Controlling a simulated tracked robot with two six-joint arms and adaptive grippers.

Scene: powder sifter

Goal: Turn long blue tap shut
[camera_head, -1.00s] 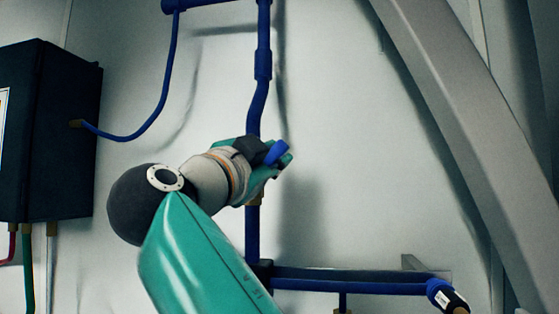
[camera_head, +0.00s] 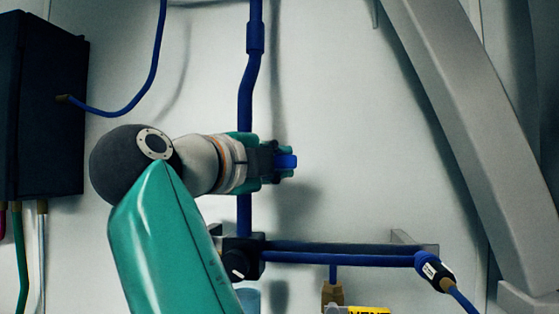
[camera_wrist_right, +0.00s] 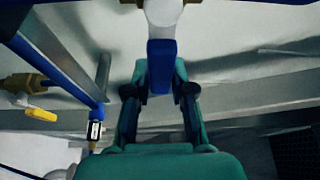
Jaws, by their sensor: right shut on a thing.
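The long blue tap (camera_head: 287,161) sits on the vertical blue pipe (camera_head: 245,97) in front of the wall. In the right wrist view the blue handle (camera_wrist_right: 161,68) lies between the two green fingers (camera_wrist_right: 158,95), below a pale round valve part (camera_wrist_right: 163,10). My left gripper is not in view.
A horizontal blue pipe (camera_head: 340,258) runs below on a bracket, with a black fitting (camera_head: 238,264) at its left end. A dark cabinet (camera_head: 45,110) hangs at the left. A grey slanted beam (camera_head: 470,130) stands at the right. The wall between is bare.

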